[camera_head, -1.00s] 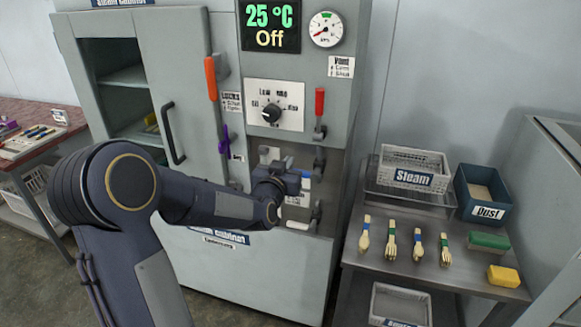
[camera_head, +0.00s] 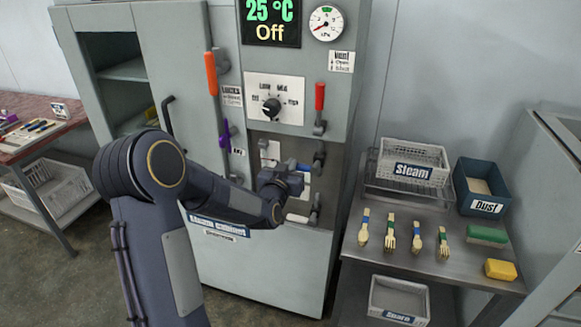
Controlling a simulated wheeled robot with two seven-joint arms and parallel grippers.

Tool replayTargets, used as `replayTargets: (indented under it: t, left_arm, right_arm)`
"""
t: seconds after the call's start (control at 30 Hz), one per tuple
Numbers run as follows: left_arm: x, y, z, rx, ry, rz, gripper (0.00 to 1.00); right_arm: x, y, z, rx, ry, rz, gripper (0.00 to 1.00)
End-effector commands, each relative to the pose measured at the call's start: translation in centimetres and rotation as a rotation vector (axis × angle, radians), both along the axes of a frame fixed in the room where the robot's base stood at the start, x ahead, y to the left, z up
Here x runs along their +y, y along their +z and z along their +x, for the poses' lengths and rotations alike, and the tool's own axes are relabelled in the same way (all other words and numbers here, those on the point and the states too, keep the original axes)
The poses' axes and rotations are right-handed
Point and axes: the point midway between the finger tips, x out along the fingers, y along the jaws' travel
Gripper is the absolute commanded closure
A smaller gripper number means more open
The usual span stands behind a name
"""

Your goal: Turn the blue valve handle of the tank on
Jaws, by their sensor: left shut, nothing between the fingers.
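The grey steam cabinet (camera_head: 265,268) has a recessed panel low on its front. A small blue piece (camera_head: 303,167), which looks like the valve handle of the tank, shows just behind and above my left gripper (camera_head: 290,183). Most of it is hidden by the gripper, so its angle and any contact cannot be told. The left gripper is shut with nothing held, in front of the panel. My right gripper is not in view.
Above are a black dial (camera_head: 271,108), a red lever (camera_head: 320,98) and a display reading 25 °C Off (camera_head: 270,22). An orange lever (camera_head: 210,73) is on the left. A metal side table (camera_head: 395,262) with wooden utensils stands right.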

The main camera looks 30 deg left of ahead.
Motion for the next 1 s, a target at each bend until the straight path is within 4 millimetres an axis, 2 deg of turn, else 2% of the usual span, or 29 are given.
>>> replayTargets:
  t: [0.03, 0.37, 0.57, 0.77, 1.0]
  left_arm:
    - [0.1, -0.4, 0.0, -0.005, 0.001, -0.011, 1.0]
    - [0.2, -0.6, 0.0, -0.016, 0.001, -0.062, 1.0]
    - [0.3, -1.1, -0.1, -0.027, 0.001, -0.105, 1.0]
    - [0.4, -2.3, -0.1, -0.052, 0.0, -0.204, 1.0]
    - [0.4, -4.1, -0.1, -0.103, 0.0, -0.411, 1.0]
  right_arm:
    - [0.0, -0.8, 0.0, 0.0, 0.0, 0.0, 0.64]
    - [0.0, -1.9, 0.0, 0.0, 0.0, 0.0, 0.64]
    - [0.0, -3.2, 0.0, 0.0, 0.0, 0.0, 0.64]
    - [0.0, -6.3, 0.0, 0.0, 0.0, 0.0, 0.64]
    - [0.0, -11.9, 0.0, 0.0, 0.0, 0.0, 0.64]
